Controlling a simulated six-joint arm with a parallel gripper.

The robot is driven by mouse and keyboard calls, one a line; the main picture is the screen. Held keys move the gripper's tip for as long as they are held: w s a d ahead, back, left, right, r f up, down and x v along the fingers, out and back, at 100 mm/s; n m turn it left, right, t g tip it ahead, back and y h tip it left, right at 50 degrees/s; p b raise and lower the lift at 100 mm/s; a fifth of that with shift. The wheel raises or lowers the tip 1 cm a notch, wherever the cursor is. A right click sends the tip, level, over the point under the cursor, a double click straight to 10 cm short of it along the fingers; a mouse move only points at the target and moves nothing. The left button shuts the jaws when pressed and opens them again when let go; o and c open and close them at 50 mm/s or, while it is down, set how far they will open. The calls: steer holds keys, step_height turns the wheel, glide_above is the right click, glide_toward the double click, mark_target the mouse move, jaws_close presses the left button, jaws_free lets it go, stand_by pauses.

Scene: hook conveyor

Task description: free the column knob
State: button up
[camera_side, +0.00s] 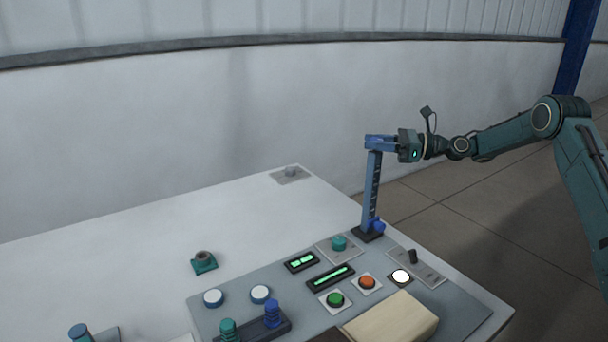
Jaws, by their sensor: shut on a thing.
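A blue slotted column (371,190) stands upright on a dark base at the back right of the grey panel. A blue block (379,141) sits at the column's top. My gripper (396,146) reaches in level from the right and is shut on this block; the fingertips are small and partly hidden. A round blue knob (378,226) sticks out low on the column's right side, well below my gripper. I cannot tell whether it is tight or loose.
The grey panel (470,318) carries green and orange buttons, lit displays (330,278), a toggle switch (412,257) and a teal knob (339,243). A beige block (391,320) lies at the front. A teal socket piece (204,262) stands left. The white table behind is mostly clear.

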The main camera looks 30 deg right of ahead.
mark_target(377, 139)
steer(key=o, duration=0.8)
steer(key=shift+w+d, duration=0.1)
steer(key=shift+d, duration=0.1)
steer(key=shift+c, duration=0.2)
steer(key=shift+o, duration=0.8)
steer(key=shift+a, duration=0.1)
steer(key=shift+r, duration=0.1)
step_height(377, 139, up, 20)
